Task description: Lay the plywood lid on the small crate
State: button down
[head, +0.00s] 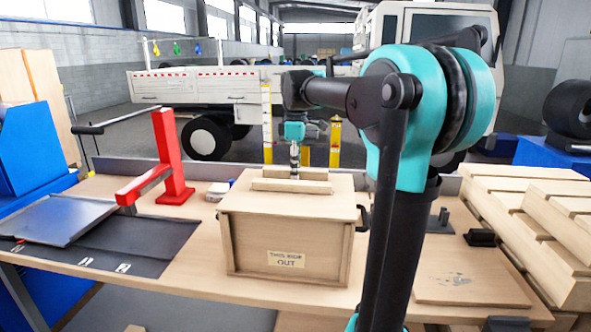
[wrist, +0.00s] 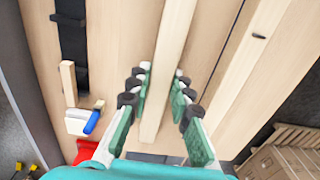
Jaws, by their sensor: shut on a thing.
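The small crate (head: 285,245) stands on the workbench, with a label on its front and a dark handle on its right side. The plywood lid (head: 235,200) lies level across the crate's top. I cannot tell whether it touches the rim all round. Wooden strips stand on the lid. My gripper (head: 295,172) points down at the lid and is shut on a wooden strip. In the wrist view the gripper's pads (wrist: 163,92) sit on both sides of the long strip (wrist: 172,50), with the lid's plywood (wrist: 120,45) beneath.
A red post (head: 170,150) and grey trays (head: 65,220) stand left of the crate. A flat wooden board (head: 470,285) and dark brackets (head: 480,238) are on the right. Wooden pallets (head: 545,215) are stacked at far right. A white and blue item (wrist: 85,122) lies behind the crate.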

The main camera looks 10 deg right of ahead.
jog(key=shift+f, duration=0.3)
jog(key=c, duration=1.3)
grip_release()
